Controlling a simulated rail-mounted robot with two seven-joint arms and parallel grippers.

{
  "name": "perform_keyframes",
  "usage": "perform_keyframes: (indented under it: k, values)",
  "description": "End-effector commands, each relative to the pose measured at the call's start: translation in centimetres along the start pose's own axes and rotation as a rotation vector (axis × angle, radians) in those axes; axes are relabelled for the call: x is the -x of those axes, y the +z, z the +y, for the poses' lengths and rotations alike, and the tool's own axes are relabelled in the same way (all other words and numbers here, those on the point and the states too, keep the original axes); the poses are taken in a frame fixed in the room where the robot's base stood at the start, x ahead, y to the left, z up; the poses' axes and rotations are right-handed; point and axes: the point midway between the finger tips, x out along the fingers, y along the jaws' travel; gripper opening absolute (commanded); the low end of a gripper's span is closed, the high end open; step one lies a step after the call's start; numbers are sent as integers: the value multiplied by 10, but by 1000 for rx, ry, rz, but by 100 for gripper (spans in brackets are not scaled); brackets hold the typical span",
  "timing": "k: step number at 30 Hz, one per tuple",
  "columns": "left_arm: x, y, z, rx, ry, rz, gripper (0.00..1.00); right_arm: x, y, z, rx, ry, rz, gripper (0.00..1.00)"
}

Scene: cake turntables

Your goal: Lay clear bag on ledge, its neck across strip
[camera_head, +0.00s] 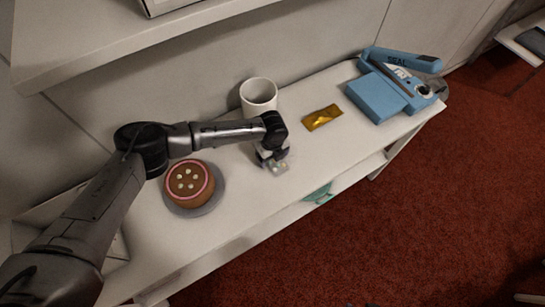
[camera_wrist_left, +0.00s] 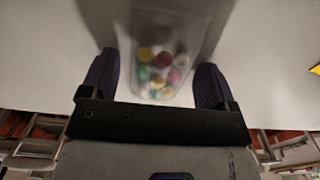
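A small clear bag (camera_head: 279,168) with several coloured sweets is on the white table near its front edge. In the left wrist view the bag (camera_wrist_left: 160,72) shows between the two dark fingers. My left gripper (camera_head: 272,158) is just above the bag and partly hides it. The fingers (camera_wrist_left: 157,75) are wide apart, one on each side of the bag, with a thin gap on the left. The blue sealer (camera_head: 405,80), marked SEAL, stands at the table's right end with its arm raised. Its flat blue ledge (camera_head: 376,97) faces left. My right gripper is out of view.
A white mug (camera_head: 258,94) stands behind my left gripper. A gold packet (camera_head: 323,117) lies between it and the sealer. A round cake (camera_head: 190,184) on a grey turntable (camera_head: 211,204) is left. A shelf (camera_head: 120,35) overhangs the back left.

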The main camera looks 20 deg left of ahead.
Motion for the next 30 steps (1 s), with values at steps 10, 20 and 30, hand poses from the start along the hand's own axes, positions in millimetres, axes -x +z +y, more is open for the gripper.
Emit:
perform_keyframes:
  k: [10, 20, 30]
  values:
    - [0, 0, 0, 0, 0, 0, 48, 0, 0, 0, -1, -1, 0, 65]
    - [1, 0, 0, 0, 0, 0, 35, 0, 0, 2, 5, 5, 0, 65]
    - [31, 1, 0, 0, -3, 0, 25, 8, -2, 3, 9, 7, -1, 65]
